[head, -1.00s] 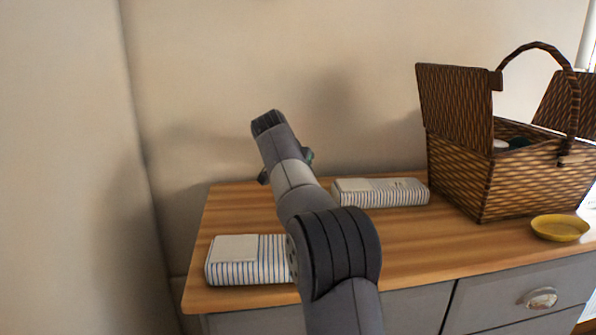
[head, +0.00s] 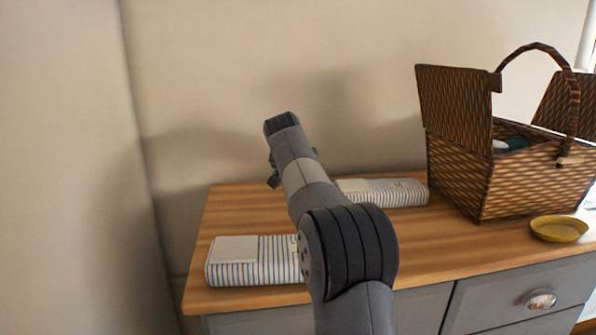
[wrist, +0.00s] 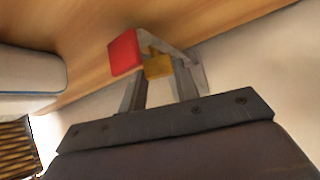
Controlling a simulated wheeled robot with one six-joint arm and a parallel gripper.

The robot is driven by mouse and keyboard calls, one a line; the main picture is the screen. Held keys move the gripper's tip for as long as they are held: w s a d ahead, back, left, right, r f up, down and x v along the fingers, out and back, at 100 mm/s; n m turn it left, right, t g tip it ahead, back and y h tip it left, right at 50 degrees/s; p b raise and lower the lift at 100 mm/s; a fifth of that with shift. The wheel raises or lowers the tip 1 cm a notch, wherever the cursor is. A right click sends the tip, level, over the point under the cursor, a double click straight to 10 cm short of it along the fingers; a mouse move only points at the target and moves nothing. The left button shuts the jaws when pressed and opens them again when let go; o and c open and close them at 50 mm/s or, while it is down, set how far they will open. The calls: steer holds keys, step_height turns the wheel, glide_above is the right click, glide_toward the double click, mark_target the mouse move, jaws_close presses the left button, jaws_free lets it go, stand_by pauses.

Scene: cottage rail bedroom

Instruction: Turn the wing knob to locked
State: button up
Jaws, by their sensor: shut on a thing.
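In the wrist view my gripper (wrist: 159,74) has its fingers closed around a small yellow piece (wrist: 157,66), which looks like the wing knob. A red block (wrist: 125,52) sits beside it on the left, close to the left finger. A grey part lies behind and to the right. The fingers partly cover the knob, so I cannot read its angle or any locked mark. In the head view my own arm hides the knob and the fingertips; only dark bits of the wrist show beside the arm, above the back of the wooden top.
The wooden dresser top (head: 240,210) holds a striped folded cloth (head: 255,262) at front left and another (head: 395,192) behind my arm. An open wicker basket (head: 510,175) and a yellow dish (head: 558,229) stand at right. The wall (head: 220,90) is close behind.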

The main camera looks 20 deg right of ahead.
steer(key=n+y, duration=0.1)
steer(key=n+t+y+p, duration=0.1)
steer(key=shift+s+d+r+n, duration=0.1)
steer(key=shift+d+r+n, duration=0.1)
steer(key=shift+n, duration=0.1)
steer(key=shift+f+n+y+p, duration=0.1)
steer(key=shift+n+y+p, duration=0.5)
steer(key=shift+n+p, duration=0.15)
steer(key=o, duration=1)
steer(key=b+v, duration=0.2)
steer(key=v, duration=0.8)
steer(key=shift+s, duration=0.35)
